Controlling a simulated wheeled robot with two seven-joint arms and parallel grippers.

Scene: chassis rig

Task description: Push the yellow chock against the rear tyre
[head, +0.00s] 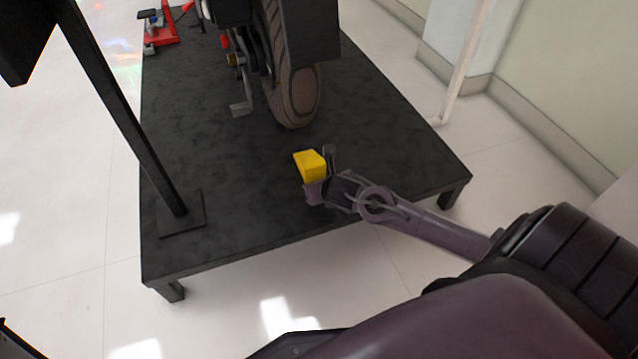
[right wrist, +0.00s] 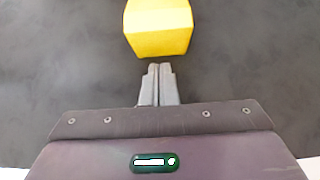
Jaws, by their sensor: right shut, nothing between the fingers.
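The yellow chock (head: 309,164) sits on the dark platform (head: 230,215), a short gap on the near side of the rear tyre (head: 296,95). The chock also shows at the top of the right wrist view (right wrist: 158,28). My right gripper (head: 322,178) is just on the near side of the chock, its fingers shut with nothing between them. In the right wrist view the closed fingertips (right wrist: 160,68) point at the chock's near face, with a small strip of platform visible between them. My left gripper is not in view.
A black post (head: 125,115) with a square foot stands on the platform's left part. A red tool (head: 160,32) lies at the far left corner. A metal pedal or stand (head: 241,106) hangs left of the tyre. The platform between chock and tyre looks clear.

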